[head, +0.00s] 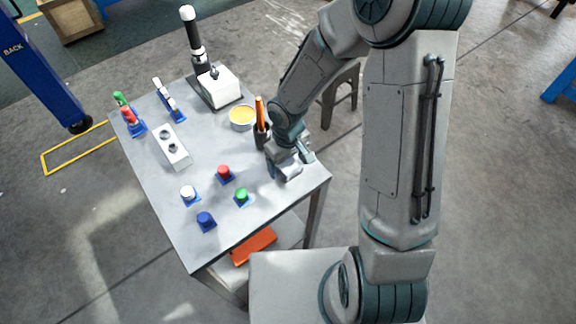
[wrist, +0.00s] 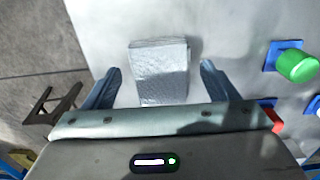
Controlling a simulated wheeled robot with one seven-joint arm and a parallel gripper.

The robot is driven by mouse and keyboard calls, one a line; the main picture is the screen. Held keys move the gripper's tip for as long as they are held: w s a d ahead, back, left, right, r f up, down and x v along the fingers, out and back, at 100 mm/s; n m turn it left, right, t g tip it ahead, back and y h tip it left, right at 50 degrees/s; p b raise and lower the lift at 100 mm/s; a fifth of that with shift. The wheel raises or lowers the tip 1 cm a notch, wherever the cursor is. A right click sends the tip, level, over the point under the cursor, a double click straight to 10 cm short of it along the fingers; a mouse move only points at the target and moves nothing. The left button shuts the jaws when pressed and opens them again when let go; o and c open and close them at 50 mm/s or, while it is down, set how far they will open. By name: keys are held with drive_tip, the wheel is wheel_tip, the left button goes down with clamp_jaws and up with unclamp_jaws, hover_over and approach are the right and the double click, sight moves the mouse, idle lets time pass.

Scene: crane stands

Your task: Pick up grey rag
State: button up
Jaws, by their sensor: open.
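The grey rag (wrist: 161,62) shows in the wrist view as a folded, textured light-grey block lying on the grey table. My gripper (wrist: 160,72) is open, with one blue-grey finger on each side of the rag and a visible gap to both. The rag's near end runs close to the gripper's palm. In the head view my gripper (head: 290,164) points down over the table's right corner. There the rag is hard to tell apart from the gripper, which covers much of that spot.
On the table (head: 205,165), a green button (head: 242,196) and a red button (head: 224,173) stand left of my gripper. A dark cup with orange-handled tools (head: 262,130) and a yellow-filled bowl (head: 242,117) stand just behind it. A stool (head: 342,95) is beyond the table's right edge.

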sight(287, 165)
drive_tip(key=shift+f, duration=0.45)
drive_tip(key=c, duration=1.1)
drive_tip(key=shift+r, duration=0.1)
drive_tip(key=shift+r, duration=0.45)
drive_tip(key=r, duration=0.3)
drive_tip(key=shift+s+a+r, duration=0.1)
drive_tip(key=shift+s+r, duration=0.2)
drive_tip(key=shift+r, duration=0.05)
drive_tip(key=s+a+r, duration=0.1)
drive_tip(key=s+r, duration=0.1)
drive_tip(key=s, duration=0.1)
drive_tip(key=s+a+r, duration=0.1)
drive_tip(key=s+r, duration=0.1)
drive_tip(key=s, duration=0.2)
drive_tip(key=s+a+r, duration=0.1)
drive_tip(key=s+r, duration=0.1)
drive_tip(key=s, duration=0.1)
drive_tip(key=shift+s+a+r, duration=0.15)
drive_tip(key=shift+s+a, duration=0.1)
drive_tip(key=shift+a, duration=0.15)
